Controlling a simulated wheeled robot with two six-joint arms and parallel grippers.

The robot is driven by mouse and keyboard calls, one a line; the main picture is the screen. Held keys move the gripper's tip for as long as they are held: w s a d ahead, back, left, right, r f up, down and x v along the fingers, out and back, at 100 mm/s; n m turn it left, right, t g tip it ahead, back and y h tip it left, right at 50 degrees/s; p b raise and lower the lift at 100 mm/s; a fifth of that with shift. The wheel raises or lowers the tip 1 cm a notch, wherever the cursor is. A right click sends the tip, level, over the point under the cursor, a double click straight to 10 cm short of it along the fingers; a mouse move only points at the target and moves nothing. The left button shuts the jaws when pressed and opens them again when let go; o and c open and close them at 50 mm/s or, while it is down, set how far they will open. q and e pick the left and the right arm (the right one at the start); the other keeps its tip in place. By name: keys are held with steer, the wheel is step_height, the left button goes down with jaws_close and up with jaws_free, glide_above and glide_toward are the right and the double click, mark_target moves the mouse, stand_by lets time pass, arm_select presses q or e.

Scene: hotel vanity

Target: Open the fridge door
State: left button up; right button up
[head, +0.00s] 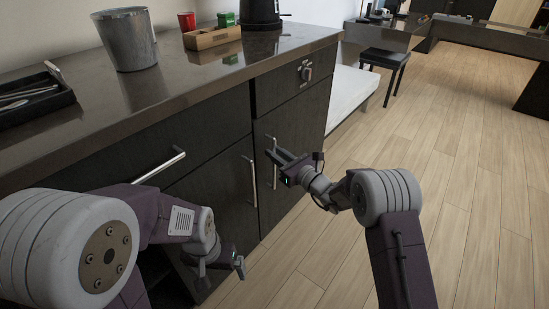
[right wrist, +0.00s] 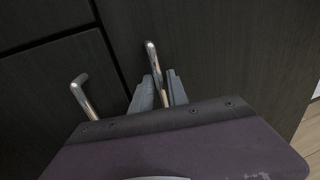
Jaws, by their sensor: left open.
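The dark cabinet front has two tall doors side by side, each with a vertical metal handle. The right door (head: 298,130) looks shut; no label shows which one is the fridge. My right gripper (head: 277,155) is at the right door's handle (head: 272,172). In the right wrist view this handle (right wrist: 151,56) runs between the two grey fingers (right wrist: 161,88), close to both; whether they press on it is unclear. The left door's handle (head: 252,180) also shows in the right wrist view (right wrist: 84,96). My left gripper (head: 229,267) is open and empty, low before the cabinet.
The counter (head: 125,108) above holds a metal bin (head: 128,40), a black tray (head: 35,98), a wooden box (head: 212,38) and a red cup (head: 187,21). A drawer handle (head: 160,166) sticks out at left. The wooden floor (head: 470,190) at right is clear.

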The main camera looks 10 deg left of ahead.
steer(key=shift+w+a, duration=0.25)
jaws_close()
stand_by(1.4)
